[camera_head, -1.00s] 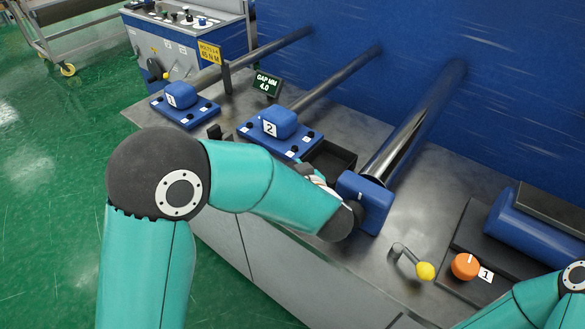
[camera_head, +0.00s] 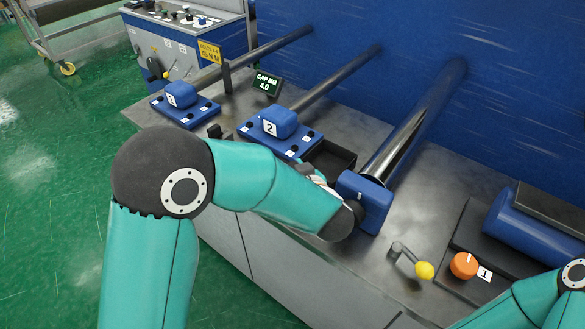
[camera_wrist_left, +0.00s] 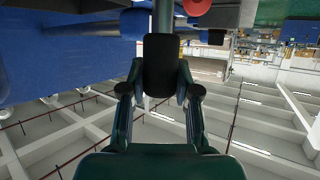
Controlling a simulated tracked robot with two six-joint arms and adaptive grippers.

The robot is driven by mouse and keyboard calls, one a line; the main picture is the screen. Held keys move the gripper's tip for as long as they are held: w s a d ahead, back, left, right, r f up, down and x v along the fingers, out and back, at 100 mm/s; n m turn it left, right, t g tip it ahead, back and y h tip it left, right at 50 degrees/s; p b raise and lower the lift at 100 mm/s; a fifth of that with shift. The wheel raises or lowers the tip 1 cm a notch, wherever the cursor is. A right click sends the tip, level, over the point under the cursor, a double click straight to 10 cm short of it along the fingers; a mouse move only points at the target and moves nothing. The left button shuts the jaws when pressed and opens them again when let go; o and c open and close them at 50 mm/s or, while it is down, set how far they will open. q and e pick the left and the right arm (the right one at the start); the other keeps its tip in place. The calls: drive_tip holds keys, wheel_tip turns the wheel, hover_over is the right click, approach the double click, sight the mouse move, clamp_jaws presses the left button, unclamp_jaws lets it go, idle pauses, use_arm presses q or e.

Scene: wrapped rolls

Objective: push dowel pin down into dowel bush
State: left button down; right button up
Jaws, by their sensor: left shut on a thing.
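My left gripper (camera_wrist_left: 160,88) is shut on a dark rounded piece (camera_wrist_left: 161,60) in the left wrist view. A grey rod (camera_wrist_left: 163,17) lines up with that piece and runs to the top edge. I cannot tell whether this is the dowel pin. In the head view my left wrist covers most of the gripper, beside the front blue block (camera_head: 366,202) on the thick steel shaft (camera_head: 400,135). The dowel bush cannot be made out. My right arm shows only at the lower right; its gripper is out of view.
Blue blocks marked 2 (camera_head: 279,122) and 3 (camera_head: 181,94) sit on blue plates further back. A dark open tray (camera_head: 330,160) lies behind my wrist. A yellow-knobbed crank (camera_head: 424,270) and an orange knob (camera_head: 464,265) stand at the front right. A display (camera_head: 267,83) reads GAP MM 4.0.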

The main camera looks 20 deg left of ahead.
use_arm(q)
drive_tip(key=shift+f+b, duration=1)
drive_tip(key=shift+f, duration=0.75)
idle(0.8)
drive_tip(key=c, duration=0.8)
unclamp_jaws()
drive_tip(key=shift+o, duration=0.2)
drive_tip(key=v, duration=1.2)
drive_tip(key=shift+s, duration=0.1)
